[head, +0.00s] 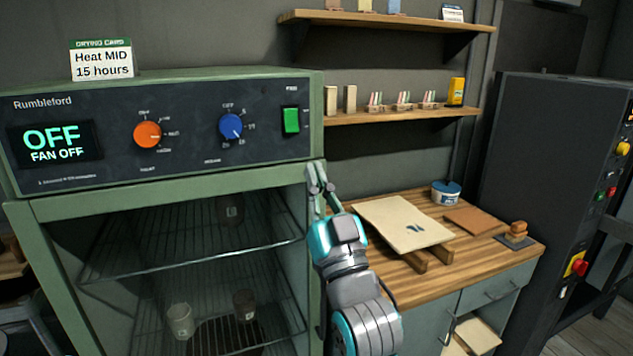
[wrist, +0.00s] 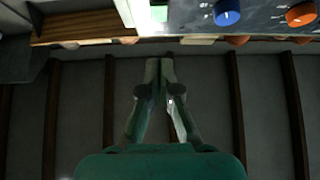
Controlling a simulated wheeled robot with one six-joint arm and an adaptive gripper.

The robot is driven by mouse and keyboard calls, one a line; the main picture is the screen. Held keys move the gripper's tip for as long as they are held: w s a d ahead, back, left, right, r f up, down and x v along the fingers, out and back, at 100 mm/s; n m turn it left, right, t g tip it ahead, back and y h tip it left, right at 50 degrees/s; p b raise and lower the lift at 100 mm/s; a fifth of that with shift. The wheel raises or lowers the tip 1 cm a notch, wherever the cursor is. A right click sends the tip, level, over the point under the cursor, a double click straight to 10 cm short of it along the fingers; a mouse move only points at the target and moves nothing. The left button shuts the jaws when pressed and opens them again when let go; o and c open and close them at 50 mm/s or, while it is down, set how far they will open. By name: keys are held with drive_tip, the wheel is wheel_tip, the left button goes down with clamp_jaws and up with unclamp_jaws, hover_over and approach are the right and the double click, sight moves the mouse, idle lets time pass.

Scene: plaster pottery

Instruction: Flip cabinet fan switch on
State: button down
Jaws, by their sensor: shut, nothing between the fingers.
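The green drying cabinet (head: 180,80) stands at the left with a dark control panel. Its green fan switch (head: 291,120) sits at the panel's right end under a small label. The display (head: 55,144) reads "OFF" and "FAN OFF". My gripper (head: 317,174) is shut and empty, pointing up, below and slightly right of the switch near the cabinet's right front edge. In the wrist view my gripper (wrist: 160,64) has its fingertips together, apart from the bright green switch (wrist: 158,13) at the top edge. Which way the switch is tilted is hard to tell.
An orange knob (head: 147,134) and a blue knob (head: 231,126) sit left of the switch. A card (head: 102,60) reading "Heat MID 15 hours" stands on top. A wooden workbench (head: 500,255) and shelves (head: 400,116) are to the right.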

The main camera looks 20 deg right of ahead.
sight(292, 128)
drive_tip(key=shift+w+r, duration=0.65)
drive_tip(key=shift+w, duration=0.95)
drive_tip(key=shift+w+r, duration=0.65)
drive_tip(key=shift+w, duration=0.95)
drive_tip(key=shift+w+r, duration=0.65)
drive_tip(key=shift+w, duration=0.95)
drive_tip(key=shift+w+f, duration=0.1)
drive_tip(key=shift+w, duration=0.3)
